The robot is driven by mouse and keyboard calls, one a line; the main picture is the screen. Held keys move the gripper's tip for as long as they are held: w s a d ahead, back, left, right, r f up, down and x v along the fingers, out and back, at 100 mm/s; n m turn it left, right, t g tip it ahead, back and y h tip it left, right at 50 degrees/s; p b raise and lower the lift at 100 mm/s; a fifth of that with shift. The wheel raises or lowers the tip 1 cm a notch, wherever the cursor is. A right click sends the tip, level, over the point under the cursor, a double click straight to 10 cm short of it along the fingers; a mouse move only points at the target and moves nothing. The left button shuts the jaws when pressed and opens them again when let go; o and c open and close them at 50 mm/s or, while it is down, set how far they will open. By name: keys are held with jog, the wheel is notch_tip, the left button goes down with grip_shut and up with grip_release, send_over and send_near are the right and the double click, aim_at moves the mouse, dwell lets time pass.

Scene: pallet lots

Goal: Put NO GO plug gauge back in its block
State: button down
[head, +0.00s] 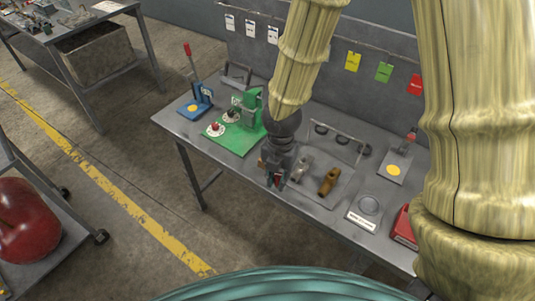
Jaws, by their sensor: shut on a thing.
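My gripper (276,180) points down over the front part of the grey workbench (230,165), left of a metal fitting. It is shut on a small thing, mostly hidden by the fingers. A bit of red shows between the fingertips, which fits the NO GO plug gauge, but its shape and label cannot be made out. I cannot tell for sure which thing is the gauge's block. A green fixture (238,138) with white dials stands left of my gripper. A blue stand (197,105) with a red-handled lever is farther left.
A tray (345,150) holds a grey fitting (303,166) and a brass fitting (328,182). Coloured tags hang behind.

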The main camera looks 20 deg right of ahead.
jog(key=shift+w+d+f+p, duration=0.35)
jog(key=shift+w+f+p, duration=0.65)
jog(key=shift+w, duration=1.55)
jog(key=shift+w+d+f+p, duration=0.45)
jog(key=shift+w+p, duration=0.85)
jog(key=shift+w, duration=1.3)
jog(key=shift+w+d+f+p, duration=0.25)
jog(key=shift+w+f+p, duration=0.8)
jog(key=shift+w, duration=1.5)
jog(key=shift+f, duration=0.55)
jog(key=c, duration=1.3)
grip_release()
jog(key=shift+c, duration=0.2)
jog(key=shift+r, duration=0.1)
notch_tip(320, 180, up, 13)
jog(key=b, duration=0.3)
jog(key=shift+b, duration=0.35)
